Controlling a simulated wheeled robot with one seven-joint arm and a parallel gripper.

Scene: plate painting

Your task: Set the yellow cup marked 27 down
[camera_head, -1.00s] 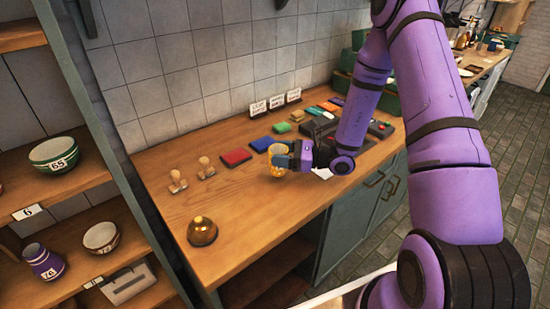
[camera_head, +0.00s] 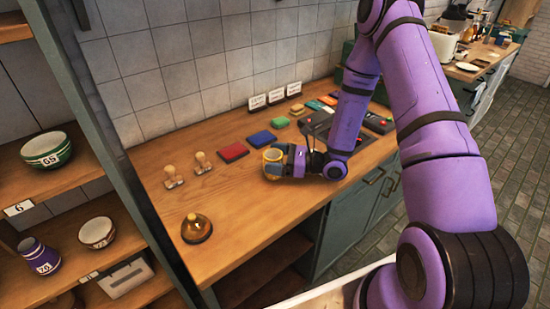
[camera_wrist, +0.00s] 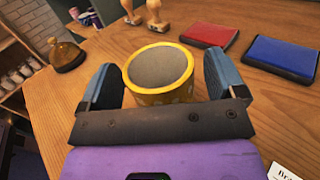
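The yellow cup (camera_head: 273,162) stands upright on the wooden counter (camera_head: 255,205), right of the stamps and in front of the blue pad. In the wrist view the cup (camera_wrist: 160,72) is between my two blue fingers, its grey inside facing up. My gripper (camera_wrist: 163,75) is open around it, with narrow gaps showing between the fingers and the cup's sides. In the head view my gripper (camera_head: 284,161) reaches the cup from the right and hides part of it. The number 27 cannot be read.
Two wooden stamps (camera_head: 173,177), a red pad (camera_head: 233,152) and a blue pad (camera_head: 262,139) lie behind the cup. A brass bell (camera_head: 196,228) stands at the front left. Numbered shelves hold bowls and a purple jug (camera_head: 38,255). The counter in front is clear.

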